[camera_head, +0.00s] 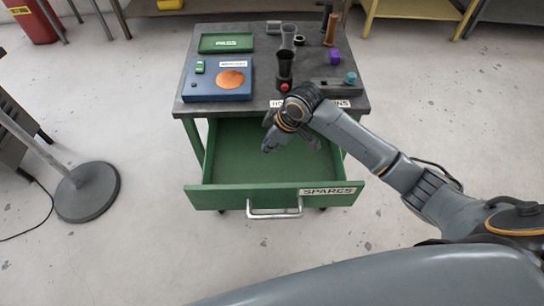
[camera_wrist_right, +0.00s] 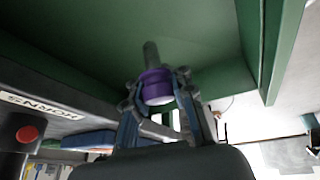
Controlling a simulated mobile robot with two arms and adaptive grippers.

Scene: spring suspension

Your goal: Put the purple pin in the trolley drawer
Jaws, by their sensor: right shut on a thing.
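The purple pin (camera_wrist_right: 157,86) is between the fingers of my right gripper (camera_wrist_right: 158,93) in the right wrist view; it has a purple head and a grey shaft. My right gripper (camera_head: 290,143) is shut on it. In the head view this gripper hangs over the back right part of the open green drawer (camera_head: 240,194), and the pin is hidden there. The drawer, labelled SPARES, is pulled out from the trolley (camera_head: 277,106), and its visible floor is bare. My left gripper is not in view.
The trolley top holds a green PASS tray (camera_head: 226,43), a blue box with an orange disc (camera_head: 217,79), a dark cup-like part (camera_head: 285,67) and a purple block (camera_head: 334,57). A round stand base (camera_head: 87,192) is on the floor at left. Floor before the drawer is clear.

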